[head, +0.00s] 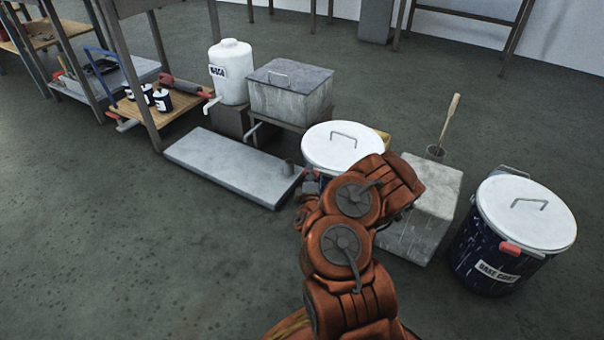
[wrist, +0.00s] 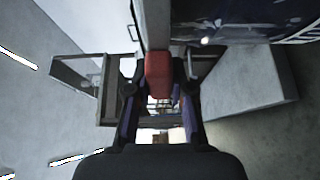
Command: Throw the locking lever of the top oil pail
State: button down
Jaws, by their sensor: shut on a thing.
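A dark blue pail with a white lid (head: 342,148) and a wire handle stands at the centre of the head view. My arm covers most of its body and its label there. In the wrist view the pail's dark wall (wrist: 235,22) is at the top right, tilted, beside the pale lid rim (wrist: 156,22). A red locking lever (wrist: 158,68) sits at the rim. My gripper (wrist: 160,80) is shut on the lever, with one finger on each side of it. In the head view my arm hides the fingers and lever.
A second pail (head: 480,240), labelled BASE COAT, stands at right with a red lever (head: 510,248). A grey block (head: 425,215) stands between the pails. A low grey slab (head: 235,165), a white jug (head: 230,72) and a grey box (head: 290,92) are behind left. The left floor is clear.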

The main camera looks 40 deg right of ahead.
jog(key=shift+d, duration=0.35)
jog(key=c, duration=1.4)
grip_release()
jog(key=o, duration=0.4)
jog(key=shift+w+a, duration=0.1)
jog(key=shift+a, duration=0.15)
